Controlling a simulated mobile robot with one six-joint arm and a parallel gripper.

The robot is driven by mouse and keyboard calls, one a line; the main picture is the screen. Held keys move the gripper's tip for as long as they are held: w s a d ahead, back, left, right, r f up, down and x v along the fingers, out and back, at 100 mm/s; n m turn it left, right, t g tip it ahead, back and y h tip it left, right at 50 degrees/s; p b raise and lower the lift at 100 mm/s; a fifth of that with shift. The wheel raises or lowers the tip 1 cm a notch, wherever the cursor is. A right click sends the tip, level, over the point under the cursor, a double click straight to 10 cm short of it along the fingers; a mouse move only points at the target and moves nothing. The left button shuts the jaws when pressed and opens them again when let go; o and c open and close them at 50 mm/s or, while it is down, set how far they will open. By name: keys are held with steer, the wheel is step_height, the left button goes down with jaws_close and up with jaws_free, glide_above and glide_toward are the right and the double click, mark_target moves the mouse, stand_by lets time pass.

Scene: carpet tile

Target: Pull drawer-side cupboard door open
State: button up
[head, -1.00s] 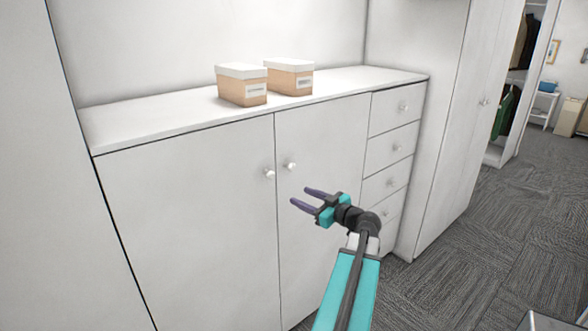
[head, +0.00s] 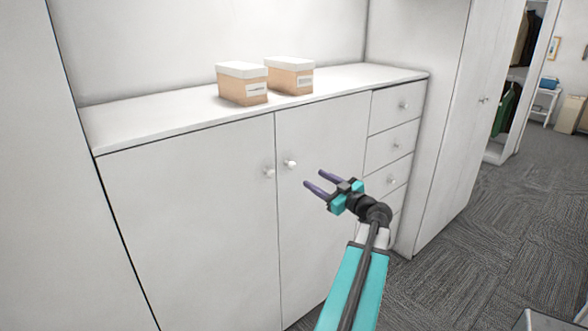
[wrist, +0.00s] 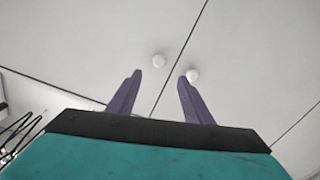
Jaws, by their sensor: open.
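The drawer-side cupboard door (head: 325,140) is the right one of two white doors and looks closed. Its round white knob (head: 290,164) sits near its upper left edge. In the wrist view this knob (wrist: 193,76) shows just beyond the tip of the right finger. The other door's knob (wrist: 158,60) lies across the seam, to the left. My gripper (head: 313,179) is open and empty, its two purple fingers pointing at the doors. In the head view its fingertips are right of and slightly below the drawer-side knob. I see no contact.
The left door (head: 190,220) is closed. A column of drawers (head: 394,145) with knobs stands right of the drawer-side door. Two lidded boxes (head: 242,92) (head: 290,82) sit on the cabinet top. A tall wardrobe (head: 440,130) stands at right. Carpeted floor (head: 480,240) is clear there.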

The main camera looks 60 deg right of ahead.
mark_target(293, 167)
steer(key=p+x, duration=0.5)
steer(key=x, duration=0.7)
steer(key=shift+d, duration=0.1)
jaws_close()
steer(key=shift+a+f, duration=0.1)
steer(key=shift+a, duration=0.2)
steer(key=shift+s+d, duration=0.1)
steer(key=shift+d, duration=0.1)
